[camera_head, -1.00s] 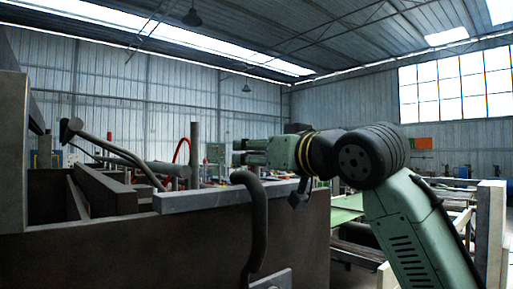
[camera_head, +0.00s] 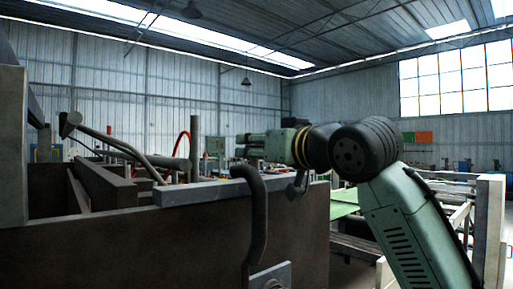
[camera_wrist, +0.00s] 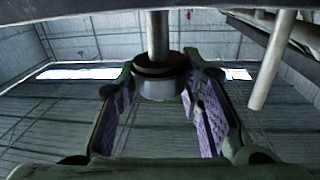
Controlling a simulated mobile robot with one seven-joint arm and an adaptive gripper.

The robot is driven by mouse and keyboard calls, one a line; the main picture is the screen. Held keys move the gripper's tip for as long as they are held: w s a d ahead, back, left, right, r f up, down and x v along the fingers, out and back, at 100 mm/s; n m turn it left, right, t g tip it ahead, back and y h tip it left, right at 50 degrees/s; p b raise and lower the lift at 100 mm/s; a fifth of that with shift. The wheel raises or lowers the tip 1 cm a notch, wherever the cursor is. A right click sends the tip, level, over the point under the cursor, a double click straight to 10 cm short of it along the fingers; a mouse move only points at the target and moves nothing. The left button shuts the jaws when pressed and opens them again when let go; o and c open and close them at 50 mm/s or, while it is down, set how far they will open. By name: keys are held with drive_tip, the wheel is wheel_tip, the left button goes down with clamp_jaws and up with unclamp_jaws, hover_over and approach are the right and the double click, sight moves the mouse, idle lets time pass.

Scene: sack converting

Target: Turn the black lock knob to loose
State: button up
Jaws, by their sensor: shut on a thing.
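A dark, round knob (camera_wrist: 161,66) on a grey shaft (camera_wrist: 157,32) shows at the upper middle of the wrist view, with a paler grey collar at its near end. My gripper (camera_wrist: 159,82) has its two purple-padded fingers on either side of the knob, shut on it near the fingertips. In the head view my gripper (camera_head: 241,146) points left above the machine's top edge. I cannot make out the knob there, nor any mark showing its turn.
A dark bent pipe (camera_head: 258,215) stands in front of the dark machine wall (camera_head: 130,240). A grey ledge (camera_head: 200,191) runs below the gripper. A pale rod (camera_wrist: 272,62) hangs right of the fingers in the wrist view. An upright grey post (camera_head: 195,150) stands to the left.

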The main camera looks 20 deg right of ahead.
drive_tip(key=shift+c, duration=0.9)
drive_tip(key=shift+a+r+n+y+p, duration=0.15)
drive_tip(key=shift+n+y+p, duration=0.15)
drive_tip(key=shift+y+p, duration=0.35)
drive_tip(key=shift+n+g+y+p, duration=0.5)
drive_tip(key=shift+y, duration=0.25)
drive_tip(key=o, duration=1.2)
drive_tip(key=shift+c, duration=0.2)
drive_tip(key=v, duration=1.2)
drive_tip(key=shift+f, duration=0.25)
